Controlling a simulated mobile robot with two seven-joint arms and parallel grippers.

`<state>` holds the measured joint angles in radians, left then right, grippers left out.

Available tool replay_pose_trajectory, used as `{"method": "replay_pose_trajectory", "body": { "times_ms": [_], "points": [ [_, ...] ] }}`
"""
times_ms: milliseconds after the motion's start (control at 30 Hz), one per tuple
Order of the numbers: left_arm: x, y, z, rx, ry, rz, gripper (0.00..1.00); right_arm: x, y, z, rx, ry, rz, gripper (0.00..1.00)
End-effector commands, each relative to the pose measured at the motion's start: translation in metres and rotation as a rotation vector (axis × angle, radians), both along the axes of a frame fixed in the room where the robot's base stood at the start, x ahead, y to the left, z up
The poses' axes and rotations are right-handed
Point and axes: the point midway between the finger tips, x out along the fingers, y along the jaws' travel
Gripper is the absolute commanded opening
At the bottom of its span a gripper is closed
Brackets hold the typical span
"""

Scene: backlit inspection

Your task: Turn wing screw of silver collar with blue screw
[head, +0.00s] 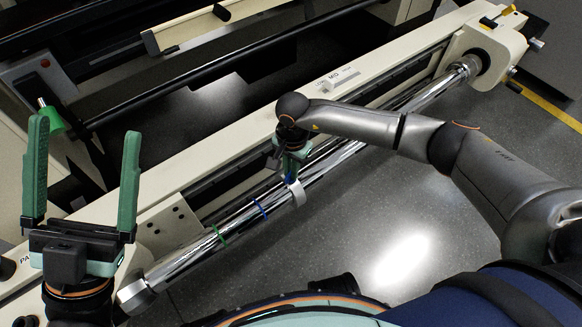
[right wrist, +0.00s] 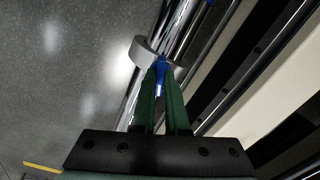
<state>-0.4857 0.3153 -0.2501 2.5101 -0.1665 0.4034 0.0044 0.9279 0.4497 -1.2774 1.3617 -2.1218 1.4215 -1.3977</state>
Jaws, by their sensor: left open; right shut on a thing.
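A silver collar (head: 298,193) sits around the shiny roller bar (head: 324,165) near its middle. In the right wrist view the collar (right wrist: 144,50) shows beside the fingertips, with its blue wing screw (right wrist: 160,77) between the fingers. My right gripper (right wrist: 161,78) is shut on the blue screw; in the head view this gripper (head: 290,172) hides most of the screw. My left gripper (head: 85,140) is open and empty, fingers upward, at the left, apart from the bar.
A blue ring (head: 260,209) and a green ring (head: 218,236) are on the bar to the left of the collar. A cream machine frame (head: 200,165) runs along behind the bar. Grey floor (head: 400,230) lies open in front of it.

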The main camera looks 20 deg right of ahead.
Motion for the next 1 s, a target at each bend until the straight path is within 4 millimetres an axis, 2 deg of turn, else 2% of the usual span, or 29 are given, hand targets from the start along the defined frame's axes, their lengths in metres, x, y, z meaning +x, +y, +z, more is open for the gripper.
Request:
{"method": "replay_pose_trajectory", "body": {
  "times_ms": [1000],
  "points": [
    [-0.001, 0.004, 0.039, 0.016, -0.033, 0.034, 0.94, 0.000, 0.000, 0.003, 0.018, 0.007, -0.964, 0.00]
  ]
}}
